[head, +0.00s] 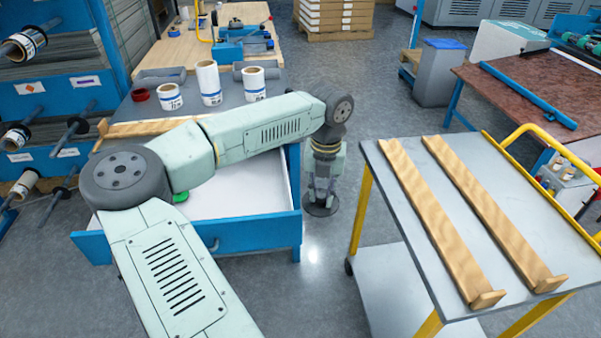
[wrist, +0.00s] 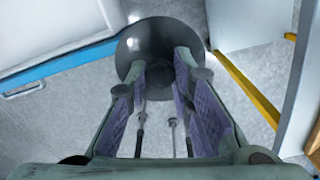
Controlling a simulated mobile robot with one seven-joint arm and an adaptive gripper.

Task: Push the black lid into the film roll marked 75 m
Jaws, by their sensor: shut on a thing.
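My gripper (head: 322,192) points down beyond the drawer's right corner, shut on the black lid (head: 320,209), a dark round disc held above the floor. In the wrist view my gripper's purple-padded fingers (wrist: 164,72) close on the middle of the lid (wrist: 158,32), whose rim spreads around the fingertips. Three white film rolls stand upright on the grey bench top: a short one at left (head: 170,98), a taller one in the middle (head: 209,84) and a short one at right (head: 253,86). Their label markings are too small to read. The lid is well apart from them.
An open blue drawer (head: 262,232) with a green object (head: 180,197) inside juts out below the bench. A red ring-shaped object (head: 140,94) lies left of the rolls. A grey cart (head: 440,240) with two wooden rails stands at right. Roll racks stand at left.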

